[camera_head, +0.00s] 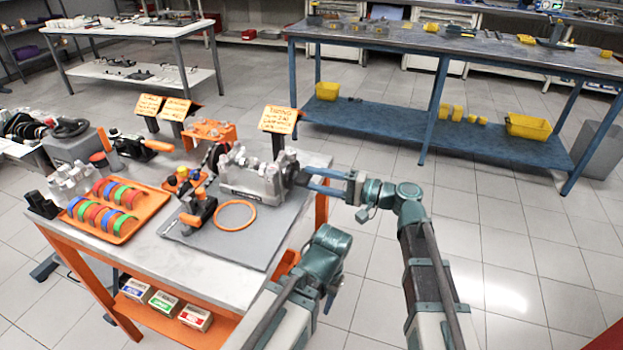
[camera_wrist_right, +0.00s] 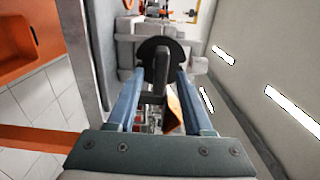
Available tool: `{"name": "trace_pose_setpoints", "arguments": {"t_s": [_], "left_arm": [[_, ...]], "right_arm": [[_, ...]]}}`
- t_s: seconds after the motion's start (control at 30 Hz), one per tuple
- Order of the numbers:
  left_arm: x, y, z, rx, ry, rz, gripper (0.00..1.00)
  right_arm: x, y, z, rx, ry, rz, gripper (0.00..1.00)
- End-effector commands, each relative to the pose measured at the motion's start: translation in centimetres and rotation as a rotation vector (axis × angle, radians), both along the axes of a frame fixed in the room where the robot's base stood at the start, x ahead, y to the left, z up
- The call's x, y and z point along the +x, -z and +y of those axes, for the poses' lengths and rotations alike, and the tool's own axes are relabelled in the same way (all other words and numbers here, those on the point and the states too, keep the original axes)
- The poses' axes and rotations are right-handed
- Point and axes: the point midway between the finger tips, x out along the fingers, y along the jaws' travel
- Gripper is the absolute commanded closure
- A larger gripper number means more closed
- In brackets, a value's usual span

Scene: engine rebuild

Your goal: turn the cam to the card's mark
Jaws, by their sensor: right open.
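A grey engine block (camera_head: 252,178) stands at the right end of the workbench. A dark round disc (camera_wrist_right: 160,50) with a raised bar (camera_wrist_right: 161,72) shows in the right wrist view, at the block's end. My right gripper (camera_head: 312,180) reaches in from the right. Its blue fingers are open, one on each side of the bar in the right wrist view (camera_wrist_right: 160,85), with gaps visible. An orange card (camera_head: 278,120) stands behind the block; its writing is too small to read. I cannot make out the cam's mark.
An orange tray (camera_head: 152,222) of coloured rings is at the left. An orange ring (camera_head: 235,215) lies on the grey mat (camera_head: 262,240). Two more orange cards (camera_head: 148,105) stand behind. A blue bench (camera_head: 440,42) is farther back. Tiled floor is clear to the right.

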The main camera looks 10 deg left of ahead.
Motion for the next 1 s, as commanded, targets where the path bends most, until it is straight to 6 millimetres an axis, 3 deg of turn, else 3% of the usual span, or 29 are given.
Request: {"name": "trace_pose_setpoints", "arguments": {"t_s": [0.3, 0.5, 0.7, 1.0], "left_arm": [[0.0, 0.0, 0.0, 0.000, 0.000, 0.000, 0.50], [0.0, 0.0, 0.0, 0.000, 0.000, 0.000, 0.50], [0.0, 0.0, 0.0, 0.000, 0.000, 0.000, 0.50], [0.0, 0.0, 0.0, 0.000, 0.000, 0.000, 0.50]], "right_arm": [[-1.4, 0.0, -6.9, 0.000, 0.005, 0.000, 0.49], [-2.0, 0.0, -10.2, -0.001, 0.003, 0.000, 0.49], [-2.4, 0.0, -11.9, -0.001, 0.001, 0.000, 0.49], [-2.4, 0.0, -12.2, -0.001, -0.001, 0.000, 0.49]]}}
